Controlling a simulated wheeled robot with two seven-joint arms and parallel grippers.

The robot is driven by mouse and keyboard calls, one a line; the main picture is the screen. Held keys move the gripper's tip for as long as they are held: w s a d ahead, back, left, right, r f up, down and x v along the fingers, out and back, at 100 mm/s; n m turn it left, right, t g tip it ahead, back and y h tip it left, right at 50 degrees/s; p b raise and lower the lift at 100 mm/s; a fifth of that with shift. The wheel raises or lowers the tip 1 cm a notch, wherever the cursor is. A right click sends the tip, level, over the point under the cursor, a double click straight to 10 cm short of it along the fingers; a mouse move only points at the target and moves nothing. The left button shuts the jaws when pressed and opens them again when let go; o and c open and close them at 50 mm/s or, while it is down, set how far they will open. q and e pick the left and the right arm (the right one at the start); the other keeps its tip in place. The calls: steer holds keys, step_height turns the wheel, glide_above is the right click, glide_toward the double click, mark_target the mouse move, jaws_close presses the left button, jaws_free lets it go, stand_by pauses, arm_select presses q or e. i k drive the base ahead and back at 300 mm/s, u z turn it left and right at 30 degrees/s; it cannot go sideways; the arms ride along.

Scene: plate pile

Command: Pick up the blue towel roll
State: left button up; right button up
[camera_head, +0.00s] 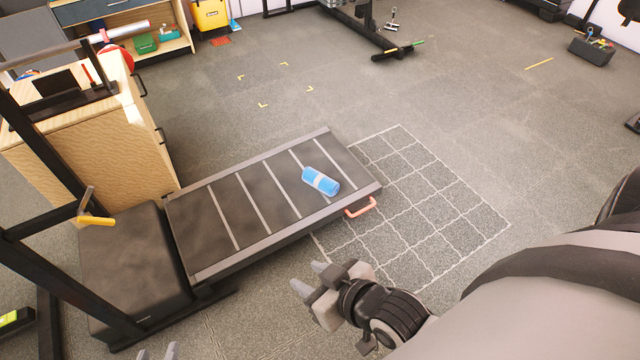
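The blue towel roll (321,181), with a pale band around its middle, lies on its side on the dark deck of a treadmill (228,204), near the deck's right end. My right gripper (309,278) is below the roll in the picture, clear of the treadmill, with its two fingers apart and nothing between them. My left gripper (158,352) shows only as two separated fingertips at the bottom edge; the rest of it is cut off. Both grippers are apart from the roll.
The treadmill's dark upright frame (45,255) and motor cover (133,262) stand at left. A wooden cabinet (95,140) is behind them. A pink handle (361,207) sticks out at the deck's right end. The gridded floor (430,200) right of the deck is clear.

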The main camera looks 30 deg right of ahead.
mark_target(319, 181)
steer(key=z, duration=2.45)
steer(key=i, duration=1.35)
steer(key=u, duration=3.05)
